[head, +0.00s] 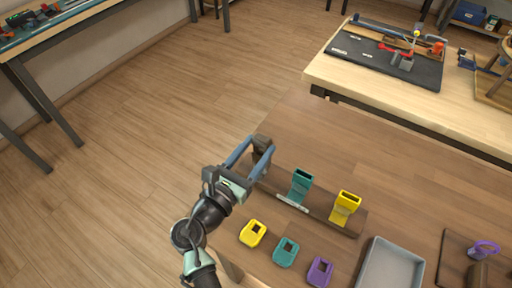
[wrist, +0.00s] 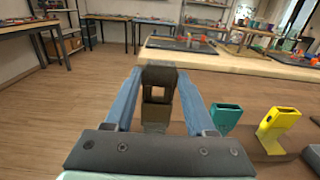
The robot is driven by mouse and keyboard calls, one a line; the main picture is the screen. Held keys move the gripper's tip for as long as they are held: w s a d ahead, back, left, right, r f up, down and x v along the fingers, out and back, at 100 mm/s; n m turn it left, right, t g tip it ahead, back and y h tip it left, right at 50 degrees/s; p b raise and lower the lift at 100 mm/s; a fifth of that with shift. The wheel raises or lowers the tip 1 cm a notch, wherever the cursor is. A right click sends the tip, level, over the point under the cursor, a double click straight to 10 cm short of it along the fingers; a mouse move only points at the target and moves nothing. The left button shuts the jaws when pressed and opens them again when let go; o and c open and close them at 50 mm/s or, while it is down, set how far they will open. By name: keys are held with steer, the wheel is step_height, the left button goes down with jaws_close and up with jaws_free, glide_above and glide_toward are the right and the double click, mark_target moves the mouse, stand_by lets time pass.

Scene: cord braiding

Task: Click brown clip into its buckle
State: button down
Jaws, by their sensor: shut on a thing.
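The brown clip (wrist: 158,75) is dark, with a square opening, and sits between the fingertips of my gripper (wrist: 159,82) in the wrist view. It also shows in the head view (head: 262,143) at the left end of the rail. My gripper (head: 254,156) is shut on it. A lighter brown piece, seemingly the brown buckle (wrist: 156,115), shows right below the clip between the fingers. Whether clip and buckle touch or are joined I cannot tell. In the head view the fingers hide most of the buckle.
The brown rail (head: 318,211) also bears a teal buckle (head: 300,185) and a yellow buckle (head: 345,207). Yellow (head: 253,233), teal (head: 286,252) and purple (head: 320,271) clips lie in front. A grey tray (head: 366,270) is at right. Behind the rail the table is clear.

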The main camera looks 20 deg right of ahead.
steer(key=shift+f+b, duration=0.8)
steer(key=shift+f, duration=0.45)
jaws_free()
stand_by(0.4)
steer(key=shift+p+v, duration=1.05)
steer(key=shift+v, duration=1.95)
